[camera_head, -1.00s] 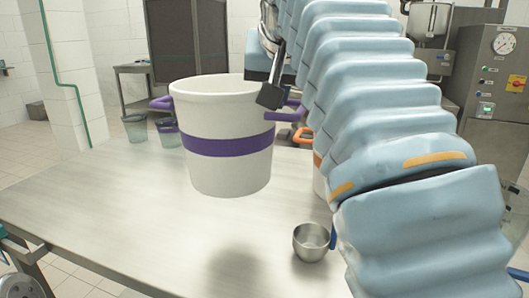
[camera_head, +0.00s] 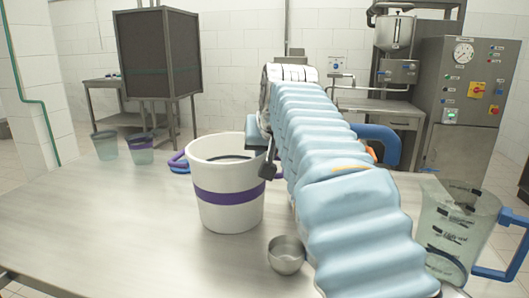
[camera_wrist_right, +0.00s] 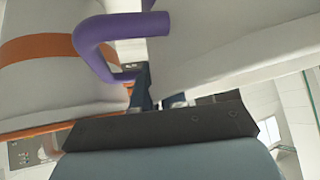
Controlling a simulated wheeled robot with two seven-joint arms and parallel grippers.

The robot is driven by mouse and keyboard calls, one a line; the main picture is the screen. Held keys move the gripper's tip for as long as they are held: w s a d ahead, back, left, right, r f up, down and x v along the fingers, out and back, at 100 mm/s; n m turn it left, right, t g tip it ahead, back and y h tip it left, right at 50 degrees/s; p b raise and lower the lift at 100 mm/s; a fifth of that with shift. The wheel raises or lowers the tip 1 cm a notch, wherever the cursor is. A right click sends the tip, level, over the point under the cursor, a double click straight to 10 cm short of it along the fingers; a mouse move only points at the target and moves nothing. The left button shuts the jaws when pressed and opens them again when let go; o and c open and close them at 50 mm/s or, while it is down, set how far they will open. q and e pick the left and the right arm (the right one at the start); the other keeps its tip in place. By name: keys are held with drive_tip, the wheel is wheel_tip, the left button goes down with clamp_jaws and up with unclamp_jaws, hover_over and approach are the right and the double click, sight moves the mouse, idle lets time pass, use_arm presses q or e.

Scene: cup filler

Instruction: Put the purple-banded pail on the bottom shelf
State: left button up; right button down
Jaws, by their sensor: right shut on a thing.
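The purple-banded pail (camera_head: 228,212) is white with a purple band and stands upright over the steel table, left of my right arm. I cannot tell for sure whether its base touches the table. My right gripper (camera_head: 267,169) is at the pail's right side. In the right wrist view, the gripper (camera_wrist_right: 146,92) is shut on the pail's purple side handle (camera_wrist_right: 95,38). The pail's white wall (camera_wrist_right: 235,45) fills the upper right there. My left gripper is not in view. No shelf is plainly identifiable; a dark cabinet (camera_head: 155,55) stands at the back left.
A small steel bowl (camera_head: 286,262) sits in front of the pail. A clear jug (camera_head: 455,225) with a blue handle stands at right. An orange-banded pail (camera_wrist_right: 40,50) is close to the gripper. Clear cups (camera_head: 140,153) stand at the far left. The table's left front is clear.

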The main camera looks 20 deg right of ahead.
drive_tip(key=c, duration=1.2)
unclamp_jaws()
